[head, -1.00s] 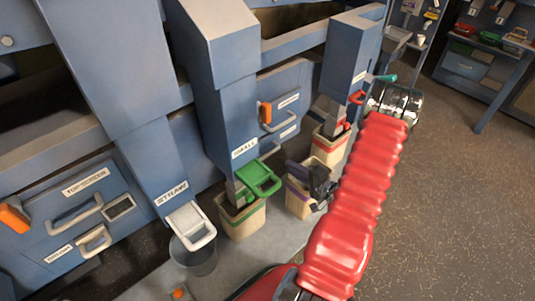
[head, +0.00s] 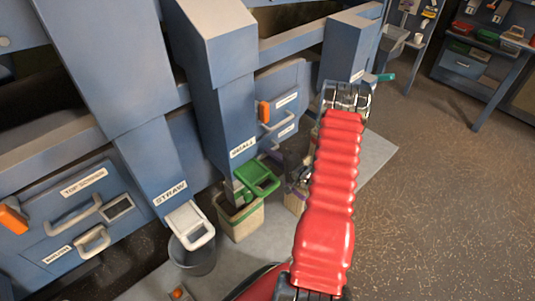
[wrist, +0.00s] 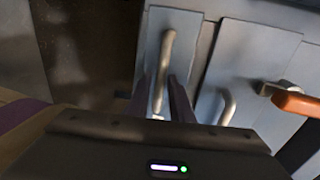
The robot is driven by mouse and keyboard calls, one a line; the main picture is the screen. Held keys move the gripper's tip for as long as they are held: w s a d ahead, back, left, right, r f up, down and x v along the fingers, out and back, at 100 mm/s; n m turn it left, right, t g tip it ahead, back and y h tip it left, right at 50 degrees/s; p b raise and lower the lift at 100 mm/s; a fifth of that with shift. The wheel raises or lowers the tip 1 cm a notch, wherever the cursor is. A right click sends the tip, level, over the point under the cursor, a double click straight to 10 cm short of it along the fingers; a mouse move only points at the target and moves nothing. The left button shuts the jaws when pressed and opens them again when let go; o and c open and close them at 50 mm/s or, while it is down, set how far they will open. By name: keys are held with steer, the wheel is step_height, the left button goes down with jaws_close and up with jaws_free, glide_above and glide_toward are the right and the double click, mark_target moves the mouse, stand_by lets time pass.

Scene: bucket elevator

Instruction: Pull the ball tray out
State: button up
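The ball tray's label cannot be read, so I cannot tell which front is the tray's. In the wrist view a blue-grey front with a long pale handle (wrist: 165,68) is straight ahead. Another front beside it has a smaller curved handle (wrist: 228,105). My gripper (wrist: 160,88) is open, its two dark fingers on either side of the long handle's lower end. No contact shows, and I cannot tell how deep the handle sits between them. In the head view a blue drawer front with handle (head: 276,124) and two labels is behind the SMALL chute; my gripper is mostly hidden there behind my red arm.
An orange grip (wrist: 296,104) sticks out right of the handles. In the head view the SMALL chute (head: 225,110) and green-rimmed bin (head: 240,222) stand left of my arm. A purple-rimmed bin is partly hidden by the arm. The floor (head: 430,200) to the right is clear.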

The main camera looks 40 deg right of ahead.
steer(key=shift+x, duration=1.25)
steer(key=shift+c, duration=0.4)
jaws_close()
